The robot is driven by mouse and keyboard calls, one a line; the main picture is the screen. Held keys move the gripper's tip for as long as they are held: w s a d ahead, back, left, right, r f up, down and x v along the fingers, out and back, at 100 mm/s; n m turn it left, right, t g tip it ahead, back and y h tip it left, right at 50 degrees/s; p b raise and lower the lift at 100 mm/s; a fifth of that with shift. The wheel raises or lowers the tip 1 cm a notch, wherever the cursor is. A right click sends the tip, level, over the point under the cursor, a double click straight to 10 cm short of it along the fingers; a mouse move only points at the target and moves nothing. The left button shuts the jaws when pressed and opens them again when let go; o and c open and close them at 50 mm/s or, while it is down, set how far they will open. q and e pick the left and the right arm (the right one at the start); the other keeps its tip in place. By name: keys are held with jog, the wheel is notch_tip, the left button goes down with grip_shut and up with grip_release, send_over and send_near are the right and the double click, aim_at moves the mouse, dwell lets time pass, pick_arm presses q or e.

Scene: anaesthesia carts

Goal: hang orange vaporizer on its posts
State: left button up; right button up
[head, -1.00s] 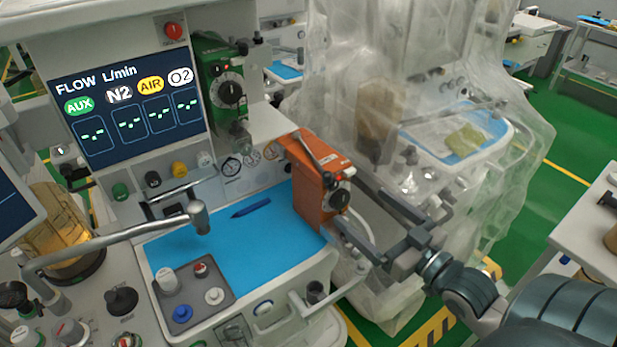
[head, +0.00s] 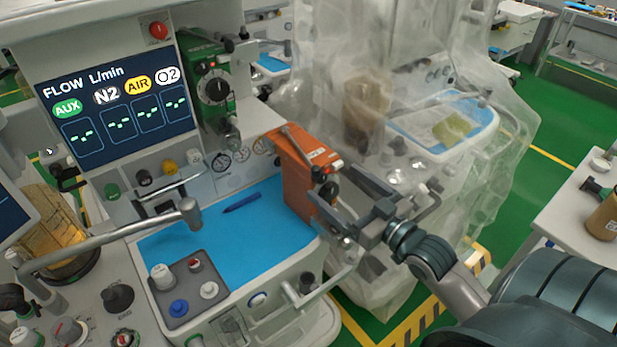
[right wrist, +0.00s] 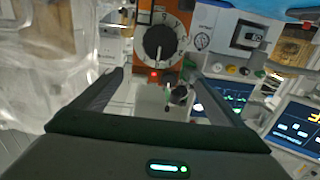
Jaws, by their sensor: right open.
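The orange vaporizer (head: 297,185) stands upright at the right end of the blue worktop, with a black dial and a lever on top. It also shows at the top of the right wrist view (right wrist: 143,45), dial facing the camera. My right gripper (head: 325,184) is open, its fingertips at the dial side of the vaporizer; in the right wrist view (right wrist: 156,74) the fingers spread wide with nothing held. Whether they touch it I cannot tell. A green vaporizer (head: 205,75) hangs above and behind, beside the screen. The orange one's posts are not clearly seen. My left gripper is out of view.
A plastic-draped cart (head: 335,70) stands close behind at right. A white table (head: 580,205) is at far right.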

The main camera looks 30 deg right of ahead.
aim_at(312, 162)
jog(key=w, duration=0.1)
jog(key=w+p, duration=0.1)
jog(key=w, duration=0.3)
jog(key=shift+w+a+r+p, duration=0.1)
jog(key=shift+a+p, duration=0.2)
jog(key=shift+w+a, duration=0.1)
jog(key=shift+w, duration=0.6)
jog(key=shift+w+p, duration=0.55)
jog(key=shift+w, duration=0.05)
jog(key=w+p, duration=0.1)
jog(key=w, duration=0.2)
jog(key=shift+f, duration=0.2)
jog(key=shift+w+f, duration=0.15)
jog(key=shift+w, duration=0.35)
